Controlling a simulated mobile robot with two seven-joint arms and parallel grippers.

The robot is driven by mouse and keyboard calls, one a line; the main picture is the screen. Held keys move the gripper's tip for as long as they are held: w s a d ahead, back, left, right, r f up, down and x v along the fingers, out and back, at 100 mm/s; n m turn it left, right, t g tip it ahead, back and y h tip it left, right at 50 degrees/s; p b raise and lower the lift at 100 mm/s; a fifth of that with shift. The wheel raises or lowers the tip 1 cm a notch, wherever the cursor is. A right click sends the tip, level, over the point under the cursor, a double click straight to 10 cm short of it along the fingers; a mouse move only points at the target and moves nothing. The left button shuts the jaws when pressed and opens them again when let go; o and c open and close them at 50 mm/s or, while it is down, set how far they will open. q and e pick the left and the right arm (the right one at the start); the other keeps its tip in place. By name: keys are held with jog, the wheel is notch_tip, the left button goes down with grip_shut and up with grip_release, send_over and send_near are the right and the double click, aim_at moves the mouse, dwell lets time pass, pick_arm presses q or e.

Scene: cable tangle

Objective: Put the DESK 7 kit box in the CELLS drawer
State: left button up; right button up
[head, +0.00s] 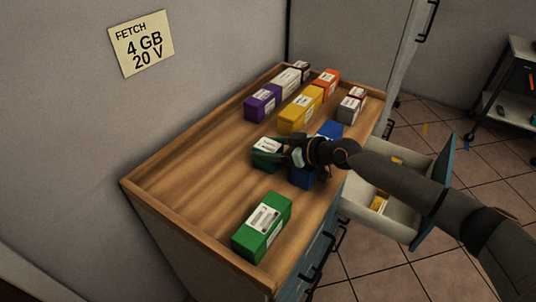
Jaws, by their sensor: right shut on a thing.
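My right gripper (289,150) reaches in from the right over the wooden cabinet top. It is shut on a dark green box (266,162) with a white label, near the middle of the top. I cannot tell whether the box is lifted clear of the wood. The box labels are too small to read, so I cannot tell which one says DESK 7. A drawer (358,208) stands open at the cabinet's right side, with small yellow items inside. No CELLS marking is readable, and my arm covers part of the drawer. My left gripper is not in view.
A green box (262,226) stands near the front. A blue box (303,178) is beside and partly behind my gripper. Purple (262,102), yellow (300,108), orange and grey boxes stand farther back. A raised wooden rim edges the top. The left part of the top is clear.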

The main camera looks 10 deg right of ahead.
grip_shut()
